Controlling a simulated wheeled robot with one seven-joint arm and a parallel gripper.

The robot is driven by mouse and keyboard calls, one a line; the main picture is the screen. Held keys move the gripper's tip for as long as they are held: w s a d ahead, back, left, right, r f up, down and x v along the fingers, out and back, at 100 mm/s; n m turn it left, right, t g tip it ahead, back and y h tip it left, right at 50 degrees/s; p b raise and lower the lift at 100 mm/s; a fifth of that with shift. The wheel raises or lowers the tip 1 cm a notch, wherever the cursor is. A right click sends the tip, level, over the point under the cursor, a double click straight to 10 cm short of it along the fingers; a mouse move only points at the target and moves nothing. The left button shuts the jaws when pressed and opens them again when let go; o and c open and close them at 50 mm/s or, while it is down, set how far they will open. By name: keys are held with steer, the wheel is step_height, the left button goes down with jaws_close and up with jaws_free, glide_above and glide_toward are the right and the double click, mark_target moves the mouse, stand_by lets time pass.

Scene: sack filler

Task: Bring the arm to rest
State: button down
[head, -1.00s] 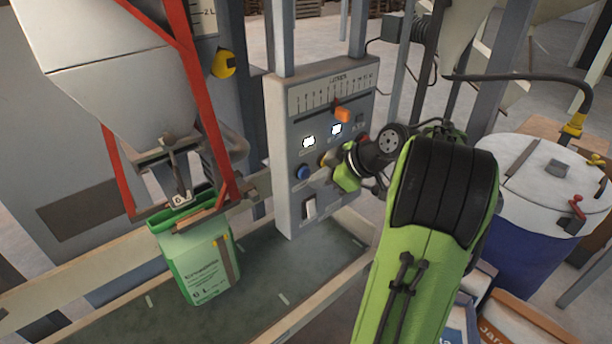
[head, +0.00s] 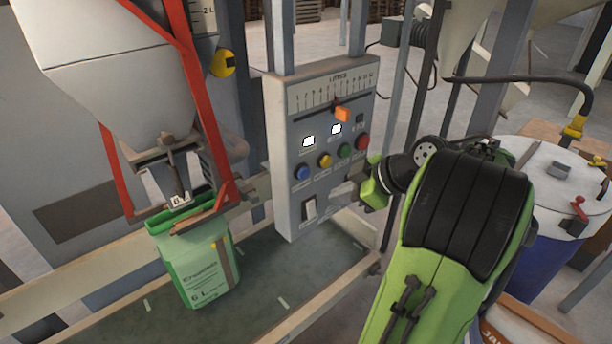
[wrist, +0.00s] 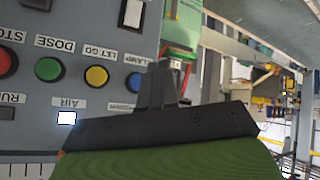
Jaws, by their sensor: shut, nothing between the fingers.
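My arm reaches in from the lower right of the head view, with its green and black forearm closest to the camera. My gripper (head: 352,188) is in front of the lower right of the grey control panel (head: 325,215). In the wrist view its dark fingers (wrist: 165,85) are together, with nothing between them. Behind them are the panel's blue button (wrist: 136,82), yellow button (wrist: 96,75), green button (wrist: 48,69) and red button (wrist: 6,62). The gripper looks clear of the buttons; its exact gap to the panel cannot be told.
A green sack (head: 200,268) hangs under the grey hopper (head: 115,80) with red struts at the left. A blue drum with a white lid (head: 550,180) stands at the right, close behind my arm.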

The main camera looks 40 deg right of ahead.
stand_by(0.6)
steer(key=a+r+m+g+h, duration=0.1)
steer(key=a+m+g, duration=0.2)
steer(key=a, duration=1.5)
steer(key=s+a+f+m+h, duration=0.1)
steer(key=s+a+m, duration=0.1)
steer(key=s, duration=0.4)
steer(key=s+a+f+m+h, duration=0.1)
steer(key=s+a+m, duration=0.1)
steer(key=s, duration=0.4)
steer(key=shift+s+a+f+m, duration=0.25)
steer(key=shift+a+f+m, duration=0.15)
steer(key=shift+a, duration=0.45)
